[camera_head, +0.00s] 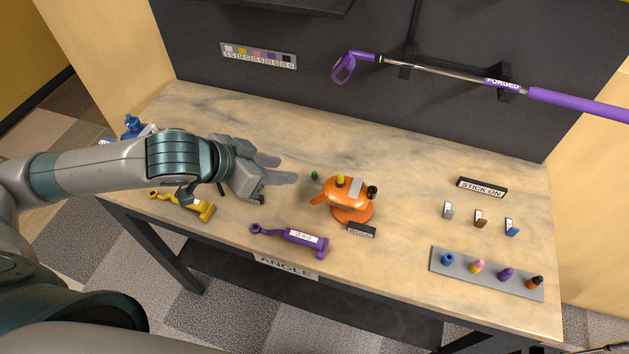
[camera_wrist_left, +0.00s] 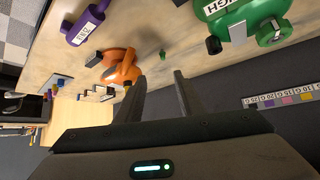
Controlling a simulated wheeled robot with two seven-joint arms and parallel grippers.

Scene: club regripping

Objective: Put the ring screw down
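A small green piece (camera_head: 315,174), which may be the ring screw, stands on the wooden table (camera_head: 410,195) left of an orange device. It also shows in the left wrist view (camera_wrist_left: 162,56), beyond the fingertips and apart from them. My left gripper (camera_head: 285,168) is above the table, left of the green piece. In the left wrist view its two fingers (camera_wrist_left: 158,95) are apart, with nothing visible between them. The orange device (camera_head: 349,204) has a yellow and a black knob on top. My right gripper is not in view.
A purple tool (camera_head: 292,237) and a yellow tool (camera_head: 185,203) lie near the front edge. A green device (camera_wrist_left: 240,18) shows in the wrist view. A grey strip (camera_head: 487,274) holds several coloured pieces. A purple-gripped club (camera_head: 450,75) hangs at the back.

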